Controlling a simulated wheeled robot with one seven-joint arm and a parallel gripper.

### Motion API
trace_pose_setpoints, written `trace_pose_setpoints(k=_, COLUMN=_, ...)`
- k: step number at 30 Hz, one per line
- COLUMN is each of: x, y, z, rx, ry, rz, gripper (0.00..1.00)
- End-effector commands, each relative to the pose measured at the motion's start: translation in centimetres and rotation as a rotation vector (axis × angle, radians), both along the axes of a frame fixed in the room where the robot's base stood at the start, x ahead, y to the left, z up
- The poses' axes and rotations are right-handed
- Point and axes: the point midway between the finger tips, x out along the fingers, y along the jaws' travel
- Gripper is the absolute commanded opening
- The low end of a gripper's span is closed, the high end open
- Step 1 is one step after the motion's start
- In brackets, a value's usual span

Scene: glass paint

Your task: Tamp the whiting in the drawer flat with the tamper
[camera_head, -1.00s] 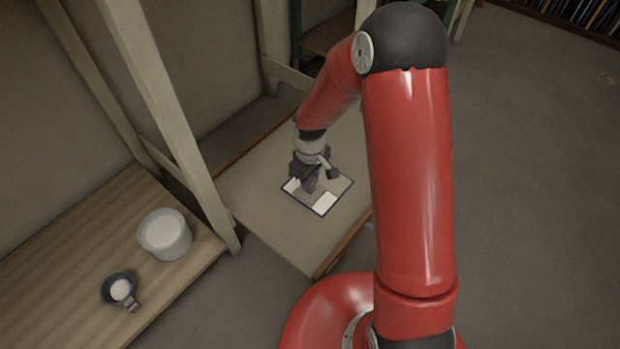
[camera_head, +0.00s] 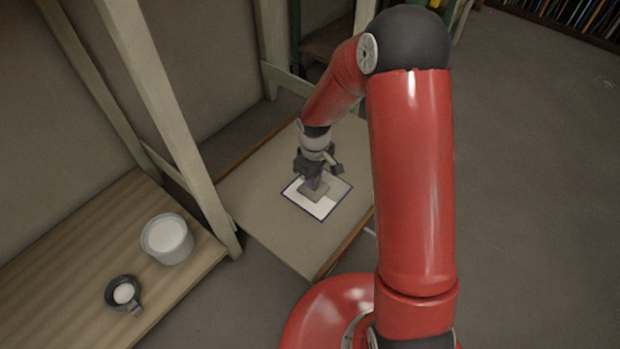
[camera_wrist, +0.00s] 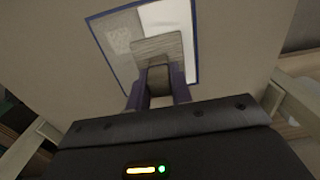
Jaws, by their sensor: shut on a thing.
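A shallow square drawer with a dark blue rim (camera_head: 320,220) lies on the beige surface; its rim also shows in the wrist view (camera_wrist: 196,40). White whiting (camera_head: 325,206) shows inside it around the tamper. In the wrist view the whiting is bright (camera_wrist: 172,16) at the top right, with a greyer, speckled patch at the left. My gripper (camera_head: 312,178) is over the drawer, shut on the handle of the tamper (camera_wrist: 152,44). The tamper's flat, square grey plate faces down inside the rim, near the middle. I cannot tell whether the plate touches the whiting.
At the left, a wooden bench (camera_head: 75,262) holds a white tub (camera_head: 167,240) and a small dark scoop (camera_head: 123,292) with white powder. A pale post (camera_head: 165,105) stands between the bench and the beige table (camera_head: 270,225). The beige surface around the drawer is clear.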

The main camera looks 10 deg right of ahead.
Motion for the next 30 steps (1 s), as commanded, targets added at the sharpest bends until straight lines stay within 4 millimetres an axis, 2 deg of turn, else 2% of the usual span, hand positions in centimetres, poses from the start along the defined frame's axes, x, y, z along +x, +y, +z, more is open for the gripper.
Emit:
trace_pose_setpoints(k=15, x=3.4, y=-3.4, z=0.0, rx=0.0, ry=0.001, rz=0.0, gripper=0.03)
trace_pose_setpoints(k=30, x=3.6, y=-3.6, z=-0.4, rx=0.0, ry=0.0, rz=0.001, gripper=0.03)
